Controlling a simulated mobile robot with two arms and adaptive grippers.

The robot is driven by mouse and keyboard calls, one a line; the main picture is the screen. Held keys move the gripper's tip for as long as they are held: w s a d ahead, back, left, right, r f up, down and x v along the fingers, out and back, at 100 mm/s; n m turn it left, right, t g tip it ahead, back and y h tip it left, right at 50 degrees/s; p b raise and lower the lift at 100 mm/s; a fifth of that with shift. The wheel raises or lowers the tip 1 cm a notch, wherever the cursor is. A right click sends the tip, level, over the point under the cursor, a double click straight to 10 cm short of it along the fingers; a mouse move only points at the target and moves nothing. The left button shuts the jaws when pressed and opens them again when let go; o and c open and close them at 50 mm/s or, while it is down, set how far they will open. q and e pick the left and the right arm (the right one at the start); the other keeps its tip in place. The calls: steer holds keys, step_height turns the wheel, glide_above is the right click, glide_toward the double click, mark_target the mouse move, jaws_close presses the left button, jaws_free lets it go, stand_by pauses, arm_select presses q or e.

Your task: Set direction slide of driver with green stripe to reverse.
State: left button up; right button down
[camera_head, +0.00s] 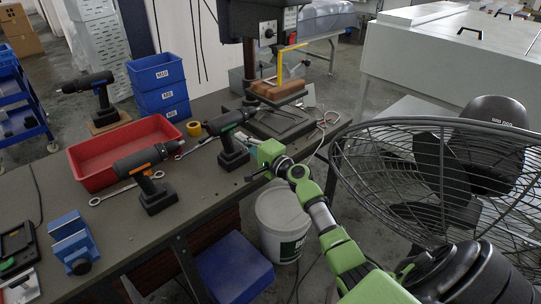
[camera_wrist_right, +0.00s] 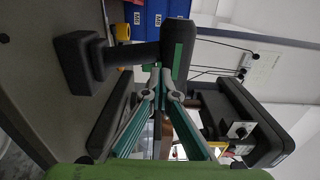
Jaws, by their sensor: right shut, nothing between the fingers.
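The driver with the green stripe (camera_head: 231,138) stands upright on its battery on the workbench (camera_head: 215,195), at the front of the drill press. In the right wrist view this driver (camera_wrist_right: 178,62) appears turned sideways, with its green stripe on the body and its battery to the left. The direction slide is too small to make out. My left gripper is not in view.
An orange-striped driver (camera_head: 150,175) stands left on the bench, near a red tray (camera_head: 124,152) and wrenches. A blue-striped driver (camera_head: 98,102) stands behind. The drill press (camera_head: 265,60) rises at the back. A white bucket (camera_head: 282,222) and a large fan (camera_head: 440,180) are near my right arm.

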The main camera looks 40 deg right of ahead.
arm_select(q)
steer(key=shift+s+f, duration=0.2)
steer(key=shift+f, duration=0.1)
arm_select(e)
steer(key=s, duration=0.9)
steer(key=shift+s+d, duration=0.4)
steer(key=shift+f, duration=0.1)
